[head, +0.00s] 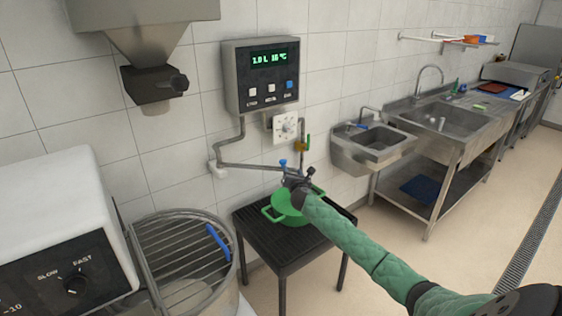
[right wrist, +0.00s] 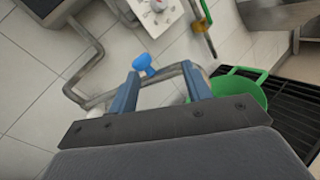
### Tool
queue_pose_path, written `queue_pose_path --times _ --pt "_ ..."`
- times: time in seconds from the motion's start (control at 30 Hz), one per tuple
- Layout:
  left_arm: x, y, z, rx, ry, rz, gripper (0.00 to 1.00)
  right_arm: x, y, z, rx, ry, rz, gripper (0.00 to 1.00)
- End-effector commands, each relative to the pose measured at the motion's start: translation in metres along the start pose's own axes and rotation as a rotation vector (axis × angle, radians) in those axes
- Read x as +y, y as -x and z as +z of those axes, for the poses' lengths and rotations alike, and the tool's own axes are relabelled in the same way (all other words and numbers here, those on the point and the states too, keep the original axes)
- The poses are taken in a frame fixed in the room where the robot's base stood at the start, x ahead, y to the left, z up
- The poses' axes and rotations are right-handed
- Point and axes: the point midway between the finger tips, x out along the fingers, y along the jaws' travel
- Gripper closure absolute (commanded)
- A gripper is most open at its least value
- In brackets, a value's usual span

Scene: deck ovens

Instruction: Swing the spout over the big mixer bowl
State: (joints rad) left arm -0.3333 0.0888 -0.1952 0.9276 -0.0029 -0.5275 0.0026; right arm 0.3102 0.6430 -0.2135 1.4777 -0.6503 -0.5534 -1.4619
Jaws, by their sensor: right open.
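The spout (head: 245,167) is a grey metal pipe that comes down from the wall-mounted water meter and runs right, toward the green pot. My right gripper (head: 297,172) is at its free end, above the pot. In the right wrist view the open gripper (right wrist: 160,70) has its blue fingers apart, with the spout (right wrist: 88,98) and its blue knob (right wrist: 143,65) just beyond them; contact cannot be told. The big mixer bowl (head: 230,286) stands at the lower left under a wire guard (head: 180,250), with no spout over it. My left gripper is not in view.
The green pot (head: 288,207) stands on a black slatted stand (head: 310,240) right of the bowl. The water meter (head: 262,75) and a white dial (head: 285,127) are on the wall. The white mixer head (head: 60,220) is at left; steel sinks (head: 440,118) are at right.

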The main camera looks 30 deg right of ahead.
Motion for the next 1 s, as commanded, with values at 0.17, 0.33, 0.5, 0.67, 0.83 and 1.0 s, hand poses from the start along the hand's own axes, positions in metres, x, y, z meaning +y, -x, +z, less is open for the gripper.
queue_pose_path --times 0.17,0.33,0.5,0.67,0.83,1.0 --pt "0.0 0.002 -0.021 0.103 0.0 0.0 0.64 0.019 0.001 0.0 -0.008 0.237 0.1 0.51" --pt "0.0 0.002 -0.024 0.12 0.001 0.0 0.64 0.023 0.002 -0.001 -0.015 0.356 0.115 0.51" --pt "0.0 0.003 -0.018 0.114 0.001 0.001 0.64 0.024 -0.006 0.002 -0.017 0.376 0.114 0.51" --pt "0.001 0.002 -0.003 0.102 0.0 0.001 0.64 0.027 -0.025 0.003 -0.017 0.373 0.112 0.51" --pt "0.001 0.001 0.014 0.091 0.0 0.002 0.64 0.029 -0.048 0.001 -0.015 0.372 0.111 0.51" --pt "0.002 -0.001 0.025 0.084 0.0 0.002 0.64 0.03 -0.066 0.001 -0.017 0.373 0.111 0.51"
